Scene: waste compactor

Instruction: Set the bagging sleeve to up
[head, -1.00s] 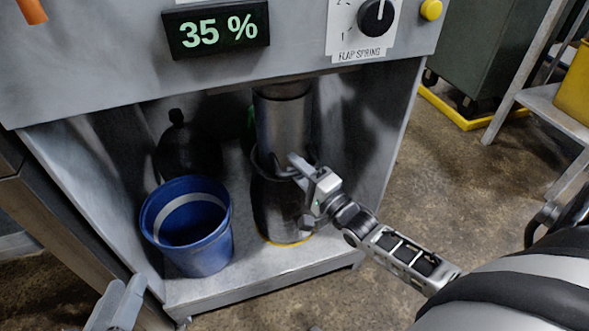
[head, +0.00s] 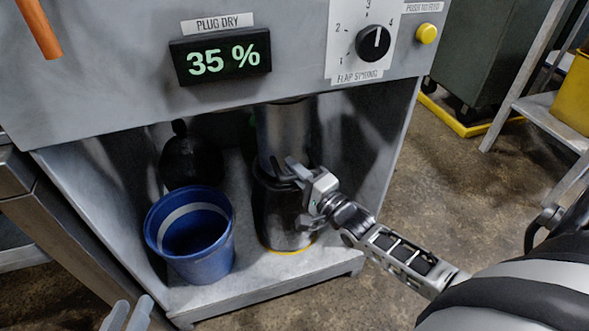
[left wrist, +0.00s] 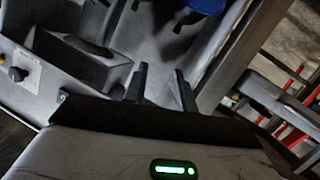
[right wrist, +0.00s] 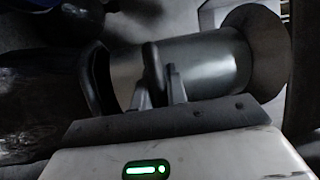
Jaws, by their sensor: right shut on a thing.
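The bagging sleeve (head: 277,215) is a dark sleeve with a black ring at its top, around the lower part of a metal tube (head: 280,128) inside the open bay. My right gripper (head: 295,170) is at the ring on its right front side. In the right wrist view its fingers are shut on a black loop of the ring (right wrist: 153,70), in front of the metal tube (right wrist: 210,65). My left gripper (head: 127,312) is low at the left front, empty, its fingers apart; they also show in the left wrist view (left wrist: 160,82).
A blue bucket (head: 205,258) stands left of the sleeve on the bay floor. A dark rounded container (head: 190,160) is behind it. The panel above carries a 35 % display (head: 220,57), a dial (head: 372,42) and a yellow button (head: 427,33). Open floor lies right of the cabinet.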

